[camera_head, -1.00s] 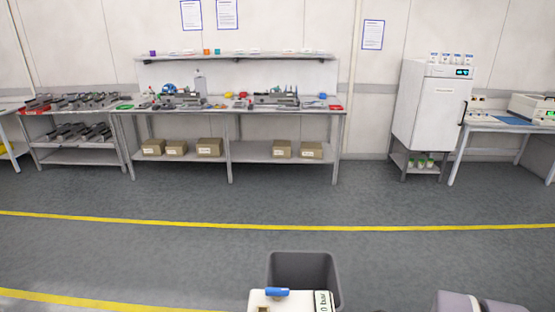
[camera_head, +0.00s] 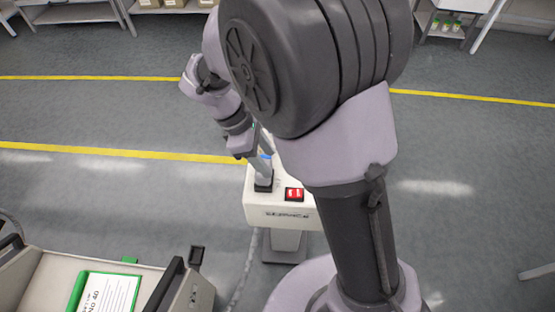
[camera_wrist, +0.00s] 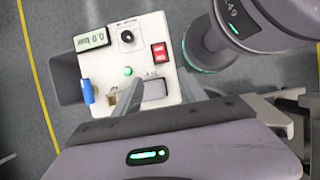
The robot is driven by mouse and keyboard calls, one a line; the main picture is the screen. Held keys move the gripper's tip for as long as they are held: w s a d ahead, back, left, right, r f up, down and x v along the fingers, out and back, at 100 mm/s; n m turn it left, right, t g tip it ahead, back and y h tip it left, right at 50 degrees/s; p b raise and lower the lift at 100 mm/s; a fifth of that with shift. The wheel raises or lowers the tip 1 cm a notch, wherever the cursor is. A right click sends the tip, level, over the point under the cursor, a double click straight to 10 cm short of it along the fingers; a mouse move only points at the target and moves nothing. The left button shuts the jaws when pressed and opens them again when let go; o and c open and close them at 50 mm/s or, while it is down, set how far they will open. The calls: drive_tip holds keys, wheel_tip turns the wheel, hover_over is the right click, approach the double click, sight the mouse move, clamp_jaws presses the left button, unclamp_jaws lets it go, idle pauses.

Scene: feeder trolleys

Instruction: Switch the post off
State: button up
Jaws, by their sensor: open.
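The service post is a white box (camera_head: 281,213) on a stand, partly behind my arm in the head view. It also shows in the wrist view (camera_wrist: 142,28). A red switch (camera_wrist: 159,53) sits on its top; it also shows in the head view (camera_head: 294,194). I cannot tell its position surely. The top also carries a display (camera_wrist: 92,39) that seems to read 0.0 bar, a green lamp (camera_wrist: 128,71), a black round fitting (camera_wrist: 127,37) and a blue lever (camera_wrist: 87,92). My gripper (camera_wrist: 160,84) is open over the lower part of the top, below the red switch in the wrist view.
A grey bin (camera_wrist: 68,78) adjoins the post. A trolley (camera_head: 45,285) with a green-edged sheet (camera_head: 106,294) stands at the lower left of the head view. Yellow floor lines (camera_head: 120,151) cross open grey floor behind the post.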

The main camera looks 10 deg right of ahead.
sight(288, 193)
drive_tip(key=b+x, duration=0.7)
drive_tip(key=x, duration=0.8)
drive_tip(key=shift+f, duration=0.3)
